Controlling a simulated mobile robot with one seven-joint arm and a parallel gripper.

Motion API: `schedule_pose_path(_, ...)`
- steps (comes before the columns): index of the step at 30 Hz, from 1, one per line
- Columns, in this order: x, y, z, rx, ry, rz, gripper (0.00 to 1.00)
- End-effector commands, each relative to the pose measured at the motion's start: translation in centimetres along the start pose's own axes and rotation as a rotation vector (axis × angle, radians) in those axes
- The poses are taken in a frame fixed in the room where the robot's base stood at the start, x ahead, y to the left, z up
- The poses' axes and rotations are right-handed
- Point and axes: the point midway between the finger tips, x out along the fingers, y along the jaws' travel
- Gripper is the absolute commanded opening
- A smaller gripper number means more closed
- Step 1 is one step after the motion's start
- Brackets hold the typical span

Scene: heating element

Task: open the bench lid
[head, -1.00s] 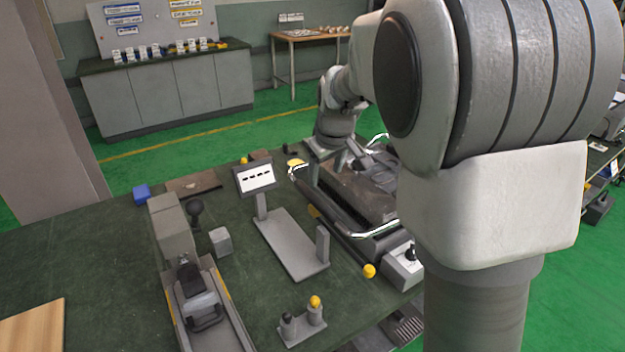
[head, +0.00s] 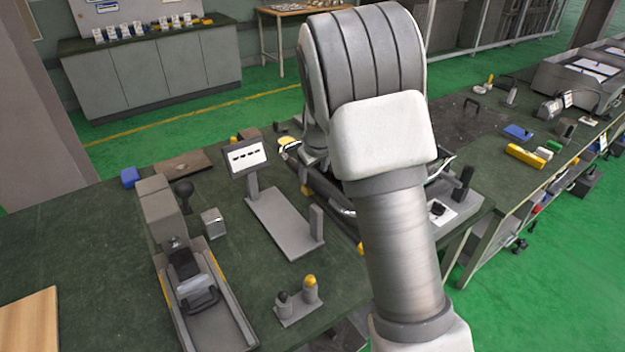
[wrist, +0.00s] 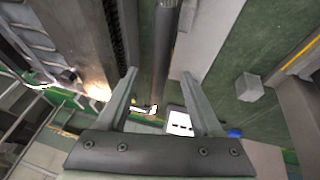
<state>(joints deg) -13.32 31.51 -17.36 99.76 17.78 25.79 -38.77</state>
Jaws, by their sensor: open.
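The heating bench stands on the green table, mostly hidden behind my arm in the head view. A chrome handle end (head: 289,146) shows at its far left, and its front control box (head: 438,210) shows to the right of my arm. I cannot make out the lid as a separate part. In the wrist view my gripper (wrist: 160,73) is open, fingers apart and pointing down. A long dark round bar (wrist: 166,45) runs through the view between the fingers. I cannot tell whether it touches them. My gripper is hidden in the head view.
A grey stand with a white sign (head: 247,155) is left of the bench. A grey block (head: 213,222), a press-like device (head: 188,265) and a base with two knobs (head: 297,300) stand nearby. A yellow bar (head: 525,155) lies on the right-hand table.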

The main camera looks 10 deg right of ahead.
Motion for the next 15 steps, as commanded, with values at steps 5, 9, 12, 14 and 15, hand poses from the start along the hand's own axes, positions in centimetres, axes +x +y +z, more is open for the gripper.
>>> schedule_pose_path(5, 2.9, 0.0, 0.0, 0.0, -0.001, 0.0, 0.67)
schedule_pose_path(9, 4.2, 0.0, -0.1, 0.001, 0.001, 0.0, 0.67)
schedule_pose_path(12, 4.7, 0.0, 0.0, 0.0, 0.0, 0.0, 0.67)
schedule_pose_path(14, 4.8, 0.0, 0.0, 0.0, 0.001, 0.0, 0.67)
schedule_pose_path(15, 4.9, 0.0, 0.0, 0.0, 0.001, 0.0, 0.67)
